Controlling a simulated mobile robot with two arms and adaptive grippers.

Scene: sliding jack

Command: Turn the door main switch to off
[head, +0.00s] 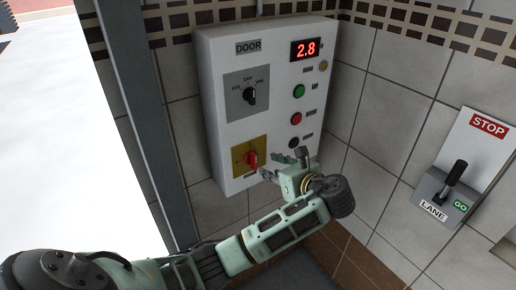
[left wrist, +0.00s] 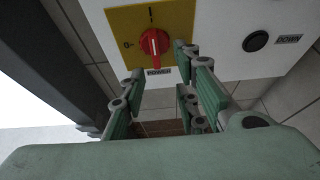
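The white DOOR panel (head: 224,95) hangs on the tiled wall. Its main switch is a red rotary knob (head: 251,160) on a yellow plate (head: 238,153) at the lower left of the panel. In the left wrist view the red knob (left wrist: 155,43) has its white mark upright, toward the "I", with "0" to its left and a POWER label (left wrist: 158,71) below. My left gripper (head: 283,166) is just right of and below the knob. Its green fingers (left wrist: 163,85) are spread apart with nothing between them. The fingertips look short of the knob. My right gripper is not in view.
A black selector (head: 250,96) sits above the knob. Green (head: 299,91), red (head: 296,118) and black (head: 295,146) buttons line the panel's right side, near my gripper. The display (head: 305,49) reads 2.8. A LANE lever box (head: 441,196) is at the right. A grey post (head: 150,120) stands left.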

